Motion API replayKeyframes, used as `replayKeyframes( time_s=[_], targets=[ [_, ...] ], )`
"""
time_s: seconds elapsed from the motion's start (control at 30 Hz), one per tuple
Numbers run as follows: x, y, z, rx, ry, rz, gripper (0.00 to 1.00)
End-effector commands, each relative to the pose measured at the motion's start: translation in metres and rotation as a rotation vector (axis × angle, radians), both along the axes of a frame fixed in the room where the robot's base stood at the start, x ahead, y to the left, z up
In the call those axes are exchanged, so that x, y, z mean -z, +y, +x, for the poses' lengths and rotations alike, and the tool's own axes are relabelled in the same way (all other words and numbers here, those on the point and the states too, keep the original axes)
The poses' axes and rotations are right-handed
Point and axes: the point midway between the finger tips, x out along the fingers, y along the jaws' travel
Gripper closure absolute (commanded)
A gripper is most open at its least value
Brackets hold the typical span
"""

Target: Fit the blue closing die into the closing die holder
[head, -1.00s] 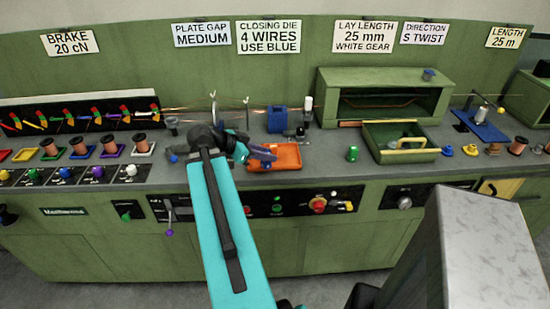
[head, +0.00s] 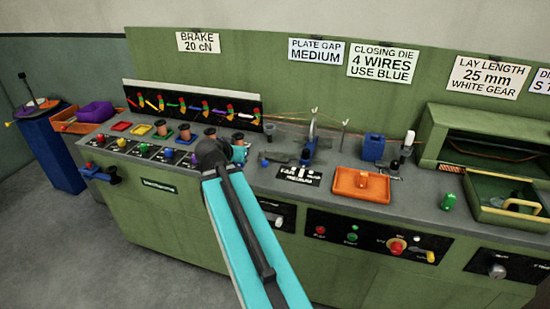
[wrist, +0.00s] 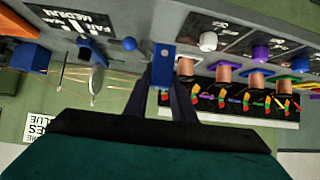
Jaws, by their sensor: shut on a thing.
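My gripper (wrist: 163,88) is shut on a small blue block with a round hole, the blue closing die (wrist: 162,62), in the wrist view. In the head view my gripper (head: 238,152) is above the bench, right of the copper spools; the arm hides most of it and the die. A blue stand with a thin upright plate (head: 310,140) and a larger blue block (head: 373,147) stand to its right along the copper wires. I cannot tell for sure which fitting is the closing die holder. My gripper is apart from both.
Copper spools (head: 210,135) stand on coloured bases to the left. A sign reads 4 wires, use blue.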

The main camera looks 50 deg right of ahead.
Motion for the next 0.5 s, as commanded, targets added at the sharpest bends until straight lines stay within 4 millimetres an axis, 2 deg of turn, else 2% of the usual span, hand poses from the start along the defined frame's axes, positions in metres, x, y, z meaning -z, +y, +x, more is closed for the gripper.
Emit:
replayKeyframes(
  time_s=[0.03,0.2,0.5],
  targets=[
    [-0.005,0.018,0.015,-0.062,-0.004,-0.002,1.00],
    [-0.019,0.074,0.060,-0.261,-0.010,-0.003,1.00],
    [-0.049,0.181,0.126,-0.584,-0.009,-0.001,1.00]
  ],
)
